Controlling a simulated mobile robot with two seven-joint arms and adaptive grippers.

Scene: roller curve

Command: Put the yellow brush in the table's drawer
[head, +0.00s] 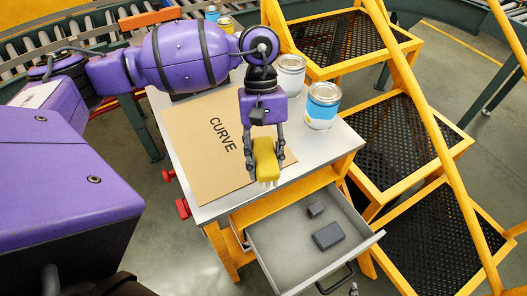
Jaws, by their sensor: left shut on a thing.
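The yellow brush (265,158) is in my left gripper (265,165), whose fingers are shut on its sides. The brush hangs with pale bristles at its lower end, above the table's front edge. The table's drawer (275,272) is pulled open below and a little to the right of the gripper. Two dark grey blocks lie in the drawer, a small one (316,209) and a larger one (328,236). The table (335,150) has a pale top and orange frame. My right gripper is not clearly in view.
A brown board marked CURVE (195,150) lies on the table. A blue-labelled can (322,106) and a plain can (290,76) stand at the back right. Yellow steps (400,140) stand close on the right. Red knobs (182,208) stick out on the table's left. A roller conveyor (90,45) runs behind.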

